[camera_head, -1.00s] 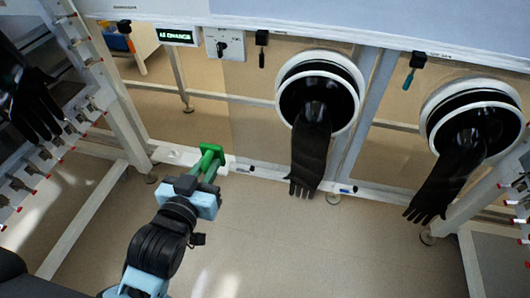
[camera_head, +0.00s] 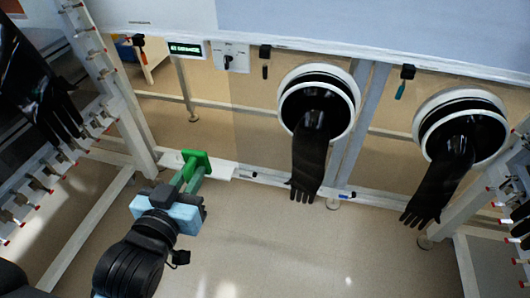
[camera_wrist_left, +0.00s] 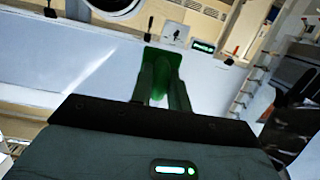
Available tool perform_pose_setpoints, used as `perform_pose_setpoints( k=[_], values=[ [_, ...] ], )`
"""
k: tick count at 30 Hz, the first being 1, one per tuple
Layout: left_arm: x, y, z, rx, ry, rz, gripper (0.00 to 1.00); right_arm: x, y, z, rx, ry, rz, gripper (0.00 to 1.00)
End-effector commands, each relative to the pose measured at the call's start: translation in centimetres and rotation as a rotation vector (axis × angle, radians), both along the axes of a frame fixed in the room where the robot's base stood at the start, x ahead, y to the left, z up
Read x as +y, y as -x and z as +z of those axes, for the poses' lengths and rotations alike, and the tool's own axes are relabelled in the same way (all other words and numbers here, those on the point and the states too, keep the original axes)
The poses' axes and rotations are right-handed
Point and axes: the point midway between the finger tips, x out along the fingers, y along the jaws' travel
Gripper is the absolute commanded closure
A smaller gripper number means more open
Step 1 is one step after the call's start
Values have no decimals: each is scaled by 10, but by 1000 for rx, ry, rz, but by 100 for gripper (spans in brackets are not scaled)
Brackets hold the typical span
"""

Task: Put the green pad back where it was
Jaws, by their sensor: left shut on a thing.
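The green pad (camera_head: 195,158) is at the tips of my left gripper (camera_head: 186,175), in front of or over a white ledge low on the glovebox frame. I cannot tell whether the pad touches the ledge. My left gripper is shut on the pad; its greenish fingers run up to it. In the left wrist view the pad (camera_wrist_left: 163,57) shows as a dark green plate with a rounded part, between and beyond the fingers of my left gripper (camera_wrist_left: 164,85). My right gripper is not in view.
The white ledge (camera_head: 222,171) juts out beside the pad. Black gloves hang from two round ports (camera_head: 318,105) (camera_head: 461,130) to the right. A lit display (camera_head: 186,49) and a switch box (camera_head: 231,58) sit above. Racks with red-tipped pegs (camera_head: 60,152) stand at left. The floor ahead is clear.

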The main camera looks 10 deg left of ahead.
Motion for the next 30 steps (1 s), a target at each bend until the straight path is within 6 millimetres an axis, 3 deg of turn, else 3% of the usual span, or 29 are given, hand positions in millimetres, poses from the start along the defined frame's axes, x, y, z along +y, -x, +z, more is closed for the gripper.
perform_pose_setpoints(
  k=[4,8,12,18,23,30],
  values=[
    [-12,-10,7,2,9,-2,100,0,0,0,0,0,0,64],
    [-41,-30,24,10,21,-6,100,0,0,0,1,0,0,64],
    [-80,-49,55,13,24,-11,100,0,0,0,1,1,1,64],
    [-125,-60,99,6,10,-8,100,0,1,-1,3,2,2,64],
    [-141,-60,117,0,1,-1,100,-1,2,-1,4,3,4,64],
    [-144,-60,120,-1,0,2,100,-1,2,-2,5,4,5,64]
  ],
)
